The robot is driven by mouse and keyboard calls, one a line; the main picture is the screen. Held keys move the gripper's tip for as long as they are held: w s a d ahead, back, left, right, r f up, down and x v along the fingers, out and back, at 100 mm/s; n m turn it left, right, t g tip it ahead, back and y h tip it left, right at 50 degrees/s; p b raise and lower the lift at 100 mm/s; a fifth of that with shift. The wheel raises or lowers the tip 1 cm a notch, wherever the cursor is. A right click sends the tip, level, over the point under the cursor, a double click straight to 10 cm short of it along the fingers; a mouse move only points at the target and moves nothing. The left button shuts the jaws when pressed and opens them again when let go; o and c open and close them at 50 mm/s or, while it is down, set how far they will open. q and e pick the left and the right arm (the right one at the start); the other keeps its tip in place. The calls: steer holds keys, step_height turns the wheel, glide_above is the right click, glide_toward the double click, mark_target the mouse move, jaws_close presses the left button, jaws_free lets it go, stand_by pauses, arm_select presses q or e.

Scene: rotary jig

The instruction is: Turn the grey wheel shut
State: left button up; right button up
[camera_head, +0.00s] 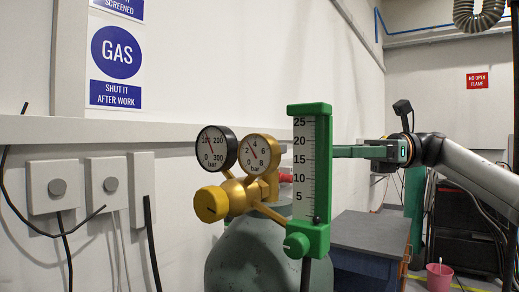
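A grey-green gas cylinder (255,262) stands at the bottom centre with a brass regulator (240,194) on it. The regulator bears two round gauges (216,148) and a yellow knob (211,204). A green flow meter (310,170) with a green knob (297,245) stands in front. I cannot make out the grey wheel; the regulator and flow meter hide part of the cylinder top. My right gripper (342,151) reaches in from the right, its fingers level and pointing left. Its fingertips end at or behind the flow meter's right edge, so their opening is hidden. My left gripper is not in view.
A grey-topped cabinet (372,231) stands behind the cylinder at right. A pink bucket (439,277) is on the floor farther right. The white wall (130,180) with boxes and cables runs close along the left. A small red part (286,178) shows behind the regulator.

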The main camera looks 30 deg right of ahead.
steer(key=p+x, duration=0.1)
steer(key=x, duration=1.1)
steer(key=shift+s, duration=0.1)
steer(key=c, duration=1.4)
